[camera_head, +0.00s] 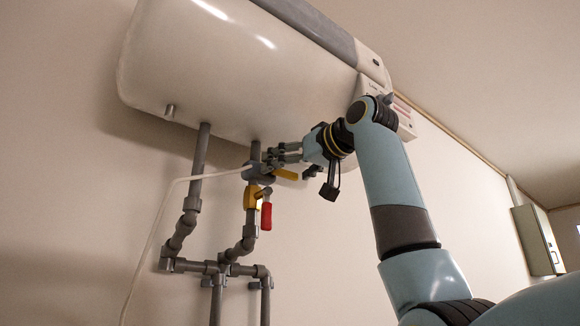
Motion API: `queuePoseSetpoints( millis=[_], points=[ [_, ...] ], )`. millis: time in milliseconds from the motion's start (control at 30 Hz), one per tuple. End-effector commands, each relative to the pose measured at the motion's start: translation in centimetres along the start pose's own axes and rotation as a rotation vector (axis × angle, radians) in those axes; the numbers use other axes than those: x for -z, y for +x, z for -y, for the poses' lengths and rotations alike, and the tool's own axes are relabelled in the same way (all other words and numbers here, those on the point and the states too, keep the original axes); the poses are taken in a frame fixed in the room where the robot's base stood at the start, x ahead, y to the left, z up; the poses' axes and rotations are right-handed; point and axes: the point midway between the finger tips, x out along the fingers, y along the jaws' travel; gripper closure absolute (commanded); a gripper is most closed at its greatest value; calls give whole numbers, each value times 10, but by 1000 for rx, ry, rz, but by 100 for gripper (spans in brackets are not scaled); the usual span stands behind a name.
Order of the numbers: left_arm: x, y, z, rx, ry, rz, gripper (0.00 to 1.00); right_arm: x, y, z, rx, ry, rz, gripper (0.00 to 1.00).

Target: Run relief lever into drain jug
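A white tank heater (225,75) hangs on the wall with grey pipes below it. A grey relief valve (257,170) sits on the right-hand pipe, with a yellow lever (286,174) pointing right. A thin white drain tube (160,222) runs left from the valve and down out of the frame. My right gripper (278,157) reaches in from the right, its fingers beside the valve and just above the yellow lever. I cannot tell whether they touch the lever or how far they are open. The drain jug and my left gripper are not in view.
Below the relief valve is a yellow valve body (252,196) with a red handle (266,216) hanging down. A second grey pipe (199,152) runs close on the left. A pale wall box (537,240) is far right. The wall between is clear.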

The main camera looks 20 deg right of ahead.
Motion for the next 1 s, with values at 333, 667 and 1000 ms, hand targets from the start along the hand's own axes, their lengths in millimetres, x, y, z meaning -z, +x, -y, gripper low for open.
queuePoseSetpoints(
  millis=[333, 667, 1000],
  points=[
    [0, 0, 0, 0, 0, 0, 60, 0, 0, 0, 0, 0, 0, 63],
    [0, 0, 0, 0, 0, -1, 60, 2, 0, 0, 0, -35, -1, 67],
    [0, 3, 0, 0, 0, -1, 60, 7, 0, 3, 1, -252, -1, 67]
  ],
)
